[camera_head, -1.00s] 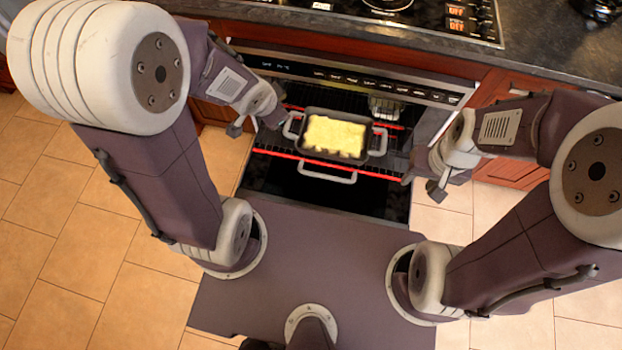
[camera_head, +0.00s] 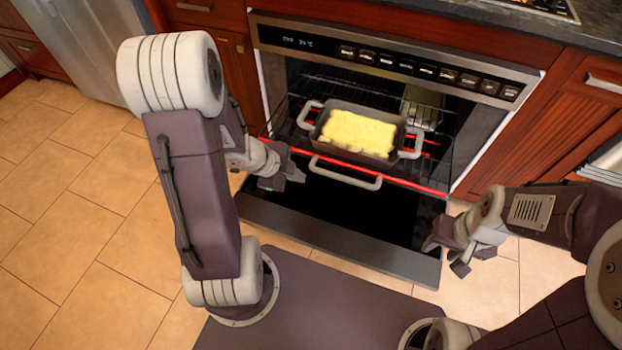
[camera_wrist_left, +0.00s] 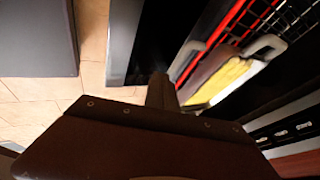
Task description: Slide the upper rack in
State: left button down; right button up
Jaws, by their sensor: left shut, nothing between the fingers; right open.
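The upper rack is a dark wire rack with a red front rail (camera_head: 392,179), sticking out of the open oven (camera_head: 390,68). A grey pull handle (camera_head: 345,173) hangs below its front edge. A dark pan (camera_head: 352,149) with yellow food (camera_head: 359,132) and side handles sits on the rack. My left gripper (camera_head: 296,174) is shut and empty, just left of the pull handle, in front of the rack. In the left wrist view, its fingers (camera_wrist_left: 160,92) are close to the handle (camera_wrist_left: 184,62); contact cannot be told. My right gripper (camera_head: 448,256) is open and empty, low at the right.
The oven door (camera_head: 330,238) is folded down below the rack, in front of my base. A toaster-like grey object (camera_head: 421,106) shows behind the pan. Wooden cabinets (camera_head: 535,125) flank the oven. Tiled floor (camera_head: 75,200) is free at the left.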

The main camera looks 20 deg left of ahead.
pick_arm(q)
jog(key=w+d+f+b, duration=0.3)
jog(key=w+f+b, duration=0.3)
jog(key=w+f, duration=0.2)
jog(key=shift+f, duration=0.3)
jog(key=shift+d, duration=0.1)
